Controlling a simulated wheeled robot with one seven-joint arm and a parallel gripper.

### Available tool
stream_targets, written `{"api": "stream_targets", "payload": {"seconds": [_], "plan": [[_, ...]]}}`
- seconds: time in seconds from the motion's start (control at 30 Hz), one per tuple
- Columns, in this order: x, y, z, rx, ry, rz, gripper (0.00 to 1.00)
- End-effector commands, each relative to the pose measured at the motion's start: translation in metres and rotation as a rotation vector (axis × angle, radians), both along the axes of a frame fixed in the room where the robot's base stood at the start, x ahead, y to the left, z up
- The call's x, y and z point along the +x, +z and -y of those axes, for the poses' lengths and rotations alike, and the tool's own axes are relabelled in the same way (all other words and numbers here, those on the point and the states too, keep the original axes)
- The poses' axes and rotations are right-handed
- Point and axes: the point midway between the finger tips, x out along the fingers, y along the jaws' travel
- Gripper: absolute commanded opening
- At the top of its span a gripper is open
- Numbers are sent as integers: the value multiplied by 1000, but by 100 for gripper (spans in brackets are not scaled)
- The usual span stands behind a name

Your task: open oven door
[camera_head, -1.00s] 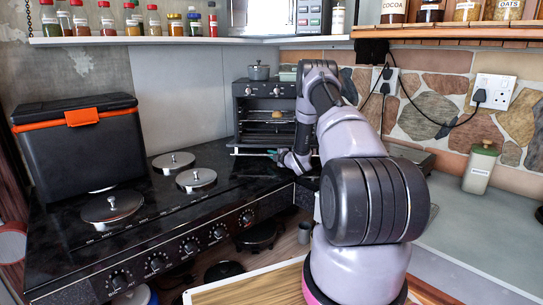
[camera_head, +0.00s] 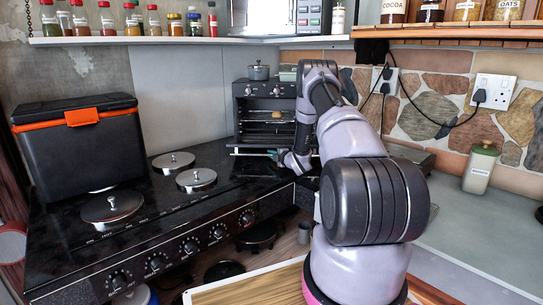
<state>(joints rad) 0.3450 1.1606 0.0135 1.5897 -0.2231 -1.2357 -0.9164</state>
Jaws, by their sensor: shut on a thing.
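The small black toaster oven (camera_head: 241,109) stands at the back corner of the black counter. Its front is open, and racks with a small brown item (camera_head: 277,114) show inside. Its door (camera_head: 248,151) is folded down, lying about level just above the counter. My gripper (camera_head: 274,154) is at the right part of the door's front edge, shut on the door there. The fingers are small in view, and my arm hides the right side of the oven.
A pot (camera_head: 258,71) stands on top of the oven. Lidded hob plates (camera_head: 112,207) and a black cooler box (camera_head: 75,150) with an orange latch are to the left. A shelf with jars runs above. The grey worktop (camera_head: 480,235) at right is mostly clear.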

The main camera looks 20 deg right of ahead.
Motion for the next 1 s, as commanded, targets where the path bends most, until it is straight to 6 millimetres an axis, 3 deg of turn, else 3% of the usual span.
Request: {"api": "stream_targets", "payload": {"seconds": [0.17,0.5,0.83,0.87,0.9,1.0], "plan": [[0,3,0,6,1,-11,0],[2,45,2,54,-1,-118,0],[3,49,2,55,0,-118,0],[3,48,2,55,0,-118,27],[3,48,2,55,0,-118,42],[3,48,2,55,0,-118,42]]}}
